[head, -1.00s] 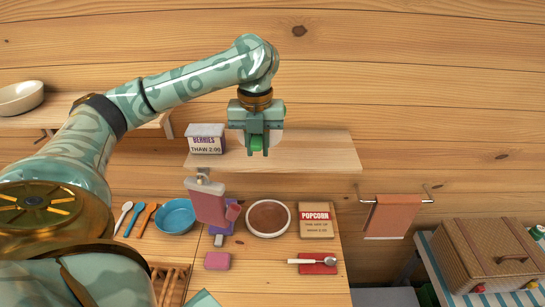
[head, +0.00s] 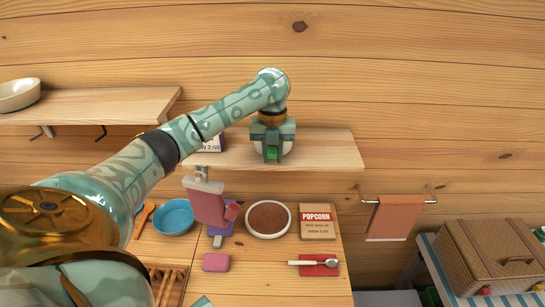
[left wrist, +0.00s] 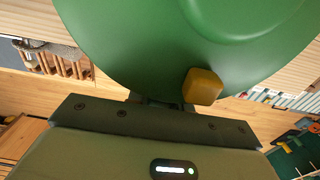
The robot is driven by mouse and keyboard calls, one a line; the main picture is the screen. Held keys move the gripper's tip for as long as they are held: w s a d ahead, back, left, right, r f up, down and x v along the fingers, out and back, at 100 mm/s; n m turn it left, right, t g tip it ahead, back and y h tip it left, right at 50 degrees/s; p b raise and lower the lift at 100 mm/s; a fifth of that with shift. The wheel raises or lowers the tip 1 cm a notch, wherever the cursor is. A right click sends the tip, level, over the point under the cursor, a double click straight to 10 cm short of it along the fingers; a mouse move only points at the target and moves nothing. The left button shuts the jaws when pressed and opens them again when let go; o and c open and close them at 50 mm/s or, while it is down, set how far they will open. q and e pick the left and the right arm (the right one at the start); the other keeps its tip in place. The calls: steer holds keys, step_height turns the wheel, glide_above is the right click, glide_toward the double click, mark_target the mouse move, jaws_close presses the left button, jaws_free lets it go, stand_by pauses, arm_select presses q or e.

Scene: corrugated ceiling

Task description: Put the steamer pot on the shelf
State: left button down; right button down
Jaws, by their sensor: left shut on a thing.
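My left gripper (head: 272,148) is shut on the steamer pot (head: 288,148), over the right-hand shelf (head: 328,152). In the head view, only a pale edge of the pot and a green patch show around the gripper; the rest is hidden behind it. In the left wrist view, a large round green surface of the pot (left wrist: 200,35) with a yellow knob fills the upper middle. I cannot tell whether the pot touches the shelf. My right gripper is in neither view.
A box (head: 211,145) stands on the shelf's left part, mostly behind my arm. The shelf's right end is clear. Below are a blue bowl (head: 173,217), a round brown-filled dish (head: 268,220) and a popcorn box (head: 318,222). A towel (head: 388,217) hangs at right.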

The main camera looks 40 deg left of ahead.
arm_select(q)
steer(key=shift+f, duration=0.25)
steer(key=shift+f, duration=0.1)
steer(key=c, duration=1.3)
jaws_free()
steer(key=shift+o, duration=0.2)
step_height(320, 180, up, 12)
steer(key=p, duration=0.2)
steer(key=shift+p, duration=0.4)
